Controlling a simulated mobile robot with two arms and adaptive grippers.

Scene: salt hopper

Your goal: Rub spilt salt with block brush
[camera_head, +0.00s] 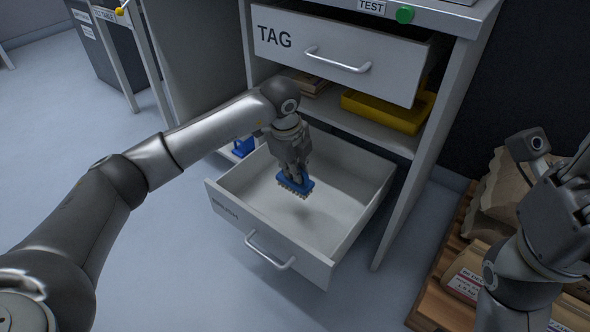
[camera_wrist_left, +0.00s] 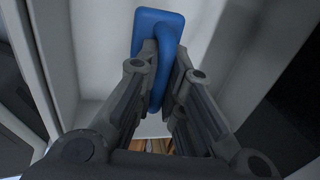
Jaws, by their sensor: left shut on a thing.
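The block brush (camera_head: 295,184) has a blue body with bristles pointing down. My left gripper (camera_head: 296,172) is shut on its handle and holds it over the open lower drawer (camera_head: 341,237). In the left wrist view, the blue brush (camera_wrist_left: 158,30) shows between the fingers of the left gripper (camera_wrist_left: 163,75). No spilt salt can be made out in either view. My right gripper (camera_head: 570,165) is at the right edge of the head view, away from the drawer; its fingertips are cut off or unclear.
The upper drawer marked TAG (camera_head: 300,45) is pulled out above. A yellow tray (camera_head: 388,108) lies on the shelf below it. Sacks (camera_head: 505,200) on a wooden pallet (camera_head: 440,290) stand at the right. A blue object (camera_head: 243,147) is left of the drawer. Floor at left is clear.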

